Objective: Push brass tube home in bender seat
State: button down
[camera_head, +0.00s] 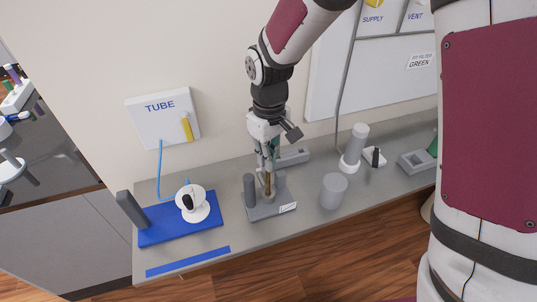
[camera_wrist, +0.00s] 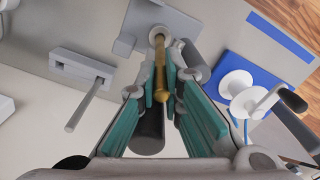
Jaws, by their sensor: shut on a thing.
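The brass tube (camera_head: 267,184) stands roughly upright at the grey bender (camera_head: 262,211), its lower end at the bender's seat. My gripper (camera_head: 268,163) is above the bender, shut on the tube's upper part. In the wrist view the tube (camera_wrist: 161,72) runs between the teal-padded fingers of my gripper (camera_wrist: 167,84) down to a round pale seat on the grey bender plate (camera_wrist: 126,42). How deep the tube sits in the seat cannot be told. The bender's dark grey post (camera_head: 250,189) stands left of the tube.
A blue mat (camera_head: 158,237) with a white spool (camera_head: 197,211) lies left. A grey block (camera_head: 294,158) lies behind the bender. A grey cup (camera_head: 333,190) and a white-based cylinder (camera_head: 355,146) stand right. The TUBE wall panel (camera_head: 162,120) hangs behind.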

aim_at(269, 182)
jog(key=shift+f+b, duration=0.3)
jog(key=shift+f, duration=1.2)
jog(key=c, duration=1.6)
grip_release()
jog(key=shift+c, duration=0.2)
notch_tip(269, 182, up, 12)
jog(key=shift+d, duration=0.1)
jog(key=s+d+r+m+t+b, duration=0.1)
jog(key=s+d+r+m+t, duration=0.25)
jog(key=s+d+r, duration=0.4)
jog(key=s+d+r+m+t+b, duration=0.1)
jog(key=s+d+m, duration=0.3)
jog(key=s+d, duration=0.4)
jog(key=shift+s+d+r+t, duration=0.2)
jog(key=shift+r+t, duration=0.35)
jog(key=shift+r, duration=0.05)
